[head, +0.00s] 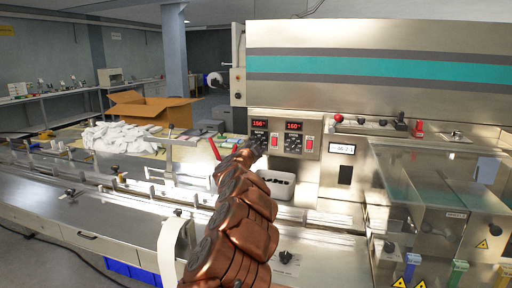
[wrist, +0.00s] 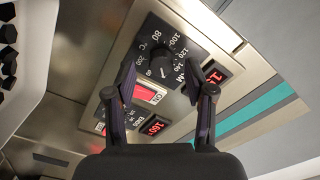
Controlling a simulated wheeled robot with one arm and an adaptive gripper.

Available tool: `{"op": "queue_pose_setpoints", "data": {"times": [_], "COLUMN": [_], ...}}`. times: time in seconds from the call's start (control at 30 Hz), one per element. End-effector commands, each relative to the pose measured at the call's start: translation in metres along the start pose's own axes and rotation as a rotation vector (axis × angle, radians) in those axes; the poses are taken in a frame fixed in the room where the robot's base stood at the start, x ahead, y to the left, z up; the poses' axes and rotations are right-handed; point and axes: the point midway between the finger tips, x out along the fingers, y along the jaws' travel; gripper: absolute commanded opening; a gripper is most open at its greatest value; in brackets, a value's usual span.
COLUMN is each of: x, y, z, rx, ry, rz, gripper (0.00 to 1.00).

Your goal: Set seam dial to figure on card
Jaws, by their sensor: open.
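The seam dial (wrist: 162,67) is a round black knob on a black scale plate with white figures and letters ending in "AM". In the wrist view it lies between and beyond the two fingertips of my gripper (wrist: 157,72). My gripper is open, with one finger on each side of the knob; I cannot tell whether they touch it. The knob's exact setting is too small to read. In the head view my gripper (head: 252,147) is at the left dial of the panel and partly hides it. I cannot make out a card with a figure.
A red lit switch (wrist: 150,94) and a red display (wrist: 215,73) sit close beside the dial. A second dial (head: 293,143) with its own display (head: 293,126) is to the right. A white bin (head: 270,185) stands below the panel. A red knob (head: 338,118) is further right.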

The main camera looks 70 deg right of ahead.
Motion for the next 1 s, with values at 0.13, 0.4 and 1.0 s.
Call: {"op": "queue_pose_setpoints", "data": {"times": [0.13,0.4,1.0], "x": [-0.014,-0.038,-0.094], "y": [-0.002,0.0,0.0], "z": [0.002,0.001,0.0], "rx": [0.002,0.002,0.002], "ry": [-0.007,-0.004,-0.002], "rz": [-0.003,-0.001,-0.001], "gripper": [0.54,0.54,0.54]}}
